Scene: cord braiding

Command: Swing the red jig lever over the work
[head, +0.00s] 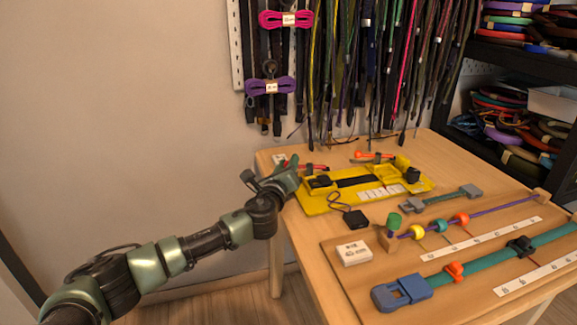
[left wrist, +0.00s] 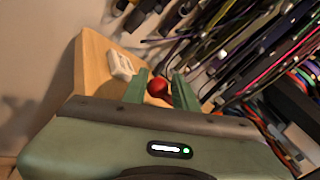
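The red jig lever (head: 314,167) shows as a short red bar at the back left of the yellow jig (head: 318,202) on the table, partly behind my left gripper. My left gripper (head: 292,165) is at the jig's left end, beside the lever. In the left wrist view, a red ball-shaped knob (left wrist: 157,87) lies between my two green fingers (left wrist: 158,88). The fingers are apart, and I see no clear contact with the knob. A dark strip (head: 358,181) lies along the jig. My right gripper is not in view.
An orange-red tool (head: 374,155) lies behind the jig. A black box with a looped cord (head: 356,217) lies in front of it. A board with colored cords (head: 400,280) fills the table's front right. Hanging cords (head: 350,70) are close behind the table.

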